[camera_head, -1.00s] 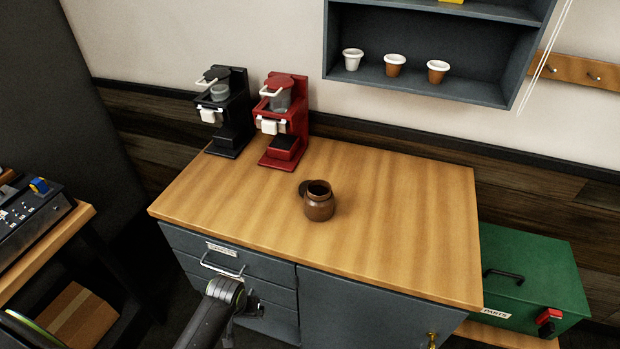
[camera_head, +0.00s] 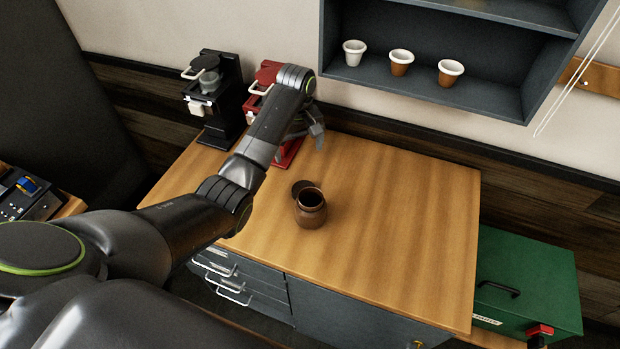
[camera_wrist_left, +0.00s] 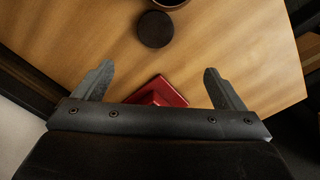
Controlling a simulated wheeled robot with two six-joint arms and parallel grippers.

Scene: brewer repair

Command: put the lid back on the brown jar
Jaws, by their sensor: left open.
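The brown jar (camera_head: 311,212) stands upright and uncovered on the wooden counter, its dark mouth facing up. Its round dark brown lid (camera_head: 298,186) lies at the jar's far left side; in the head view I cannot tell whether they touch. In the left wrist view the lid (camera_wrist_left: 155,29) lies flat on the counter, with part of the jar (camera_wrist_left: 176,3) at the top edge. My left gripper (camera_head: 318,136) is open and empty, above the counter near the red brewer, beyond the lid. Its two fingers (camera_wrist_left: 157,78) are spread wide in the wrist view. My right gripper is out of view.
A red brewer (camera_head: 267,76) stands behind my left arm, partly hidden; its red base (camera_wrist_left: 158,93) shows between my fingers. A black brewer (camera_head: 226,100) stands left of it. A wall shelf (camera_head: 430,92) holds three small cups. The counter's right side (camera_head: 420,220) is clear.

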